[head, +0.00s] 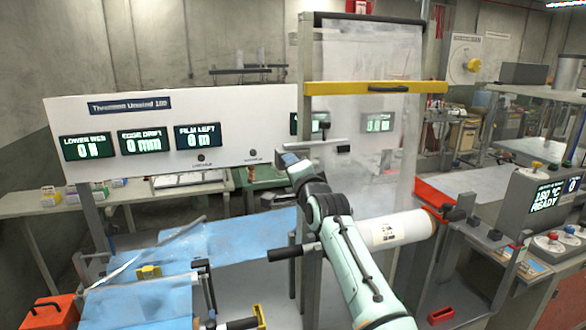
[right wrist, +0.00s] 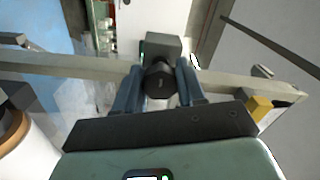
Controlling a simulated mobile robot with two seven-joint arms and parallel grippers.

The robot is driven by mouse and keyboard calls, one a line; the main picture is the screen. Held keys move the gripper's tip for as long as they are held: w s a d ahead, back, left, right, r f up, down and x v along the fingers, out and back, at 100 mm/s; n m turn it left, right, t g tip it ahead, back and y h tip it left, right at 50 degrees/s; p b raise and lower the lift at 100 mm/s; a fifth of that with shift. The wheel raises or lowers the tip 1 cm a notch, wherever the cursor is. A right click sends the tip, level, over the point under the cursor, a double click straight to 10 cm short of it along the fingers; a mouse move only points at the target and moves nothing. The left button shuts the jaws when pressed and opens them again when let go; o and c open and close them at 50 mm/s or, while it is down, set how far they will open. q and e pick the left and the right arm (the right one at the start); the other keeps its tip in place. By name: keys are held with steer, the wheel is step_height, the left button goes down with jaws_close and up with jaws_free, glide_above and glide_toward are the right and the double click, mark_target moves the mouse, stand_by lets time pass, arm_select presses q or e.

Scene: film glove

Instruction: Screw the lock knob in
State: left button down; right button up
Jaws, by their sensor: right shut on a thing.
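The lock knob (right wrist: 159,82) is a black, many-sided knob in the middle of the right wrist view. My right gripper (right wrist: 158,88) is shut on it, with one blue-grey finger on each side. A dark square block (right wrist: 163,48) sits right behind the knob, by a pale metal bar (right wrist: 90,68). I cannot tell how deep the knob sits. In the head view my right gripper (head: 290,158) is at the left side of the tall frame, and the knob is hidden there. My left gripper is in neither view.
The tall frame (head: 304,200) holds a clear guard with a yellow bar (head: 375,87). A white film roll (head: 402,229) lies right of my arm. A white display panel (head: 226,130) stands behind on the left. Blue film (head: 225,240) covers the lower left.

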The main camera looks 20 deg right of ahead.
steer(key=m, duration=0.3)
steer(key=shift+a+f+m+p, duration=0.1)
steer(key=shift+f+m+p, duration=0.1)
steer(key=shift+m+p, duration=0.15)
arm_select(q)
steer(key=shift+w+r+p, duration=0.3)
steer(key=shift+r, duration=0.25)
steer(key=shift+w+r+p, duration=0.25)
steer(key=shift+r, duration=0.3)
arm_select(e)
steer(key=shift+m, duration=1.55)
steer(key=o, duration=1)
steer(key=shift+o, duration=0.3)
steer(key=shift+s+r, duration=0.1)
steer(key=shift+r, duration=0.1)
